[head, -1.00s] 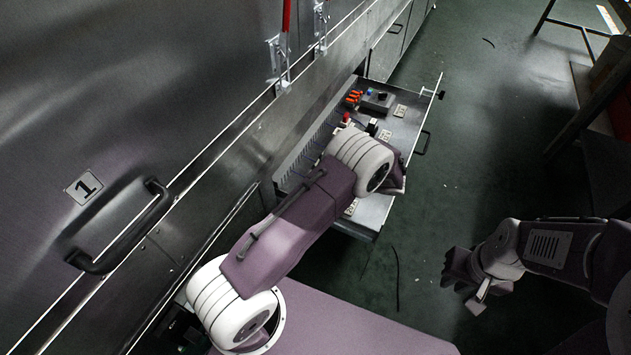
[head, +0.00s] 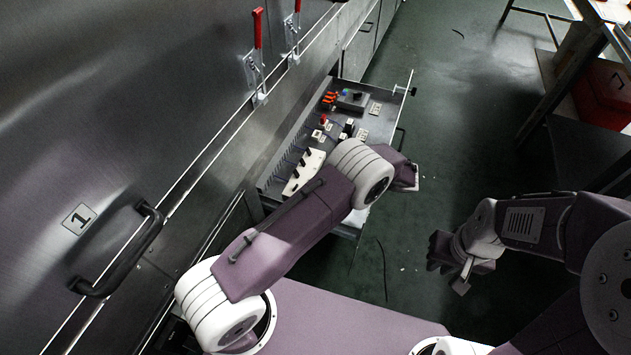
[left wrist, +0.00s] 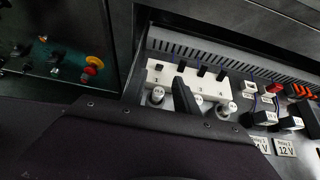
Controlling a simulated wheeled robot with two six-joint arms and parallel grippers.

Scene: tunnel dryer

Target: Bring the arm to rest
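My left arm reaches over the open drawer (head: 257,188) from the lower left in the head view. Its forearm and wrist hide the left gripper's fingers there, and its end is near the drawer's right edge. In the left wrist view, a dark gripper part (left wrist: 184,97) stands in front of a white block (left wrist: 210,92) with black knobs. I cannot tell its opening or any contact. My right gripper (head: 448,258) hangs over the green floor at the right of the head view, apart from the drawer. Its dark fingers are too small to judge.
The drawer holds a white block (head: 304,172), orange connectors (head: 329,100) and other small electrical parts. A steel dryer wall with a black handle (head: 118,250) and red-handled clamps (head: 257,28) is on the left. A dark table (head: 566,150) stands right. Green floor (head: 450,110) between is mostly clear.

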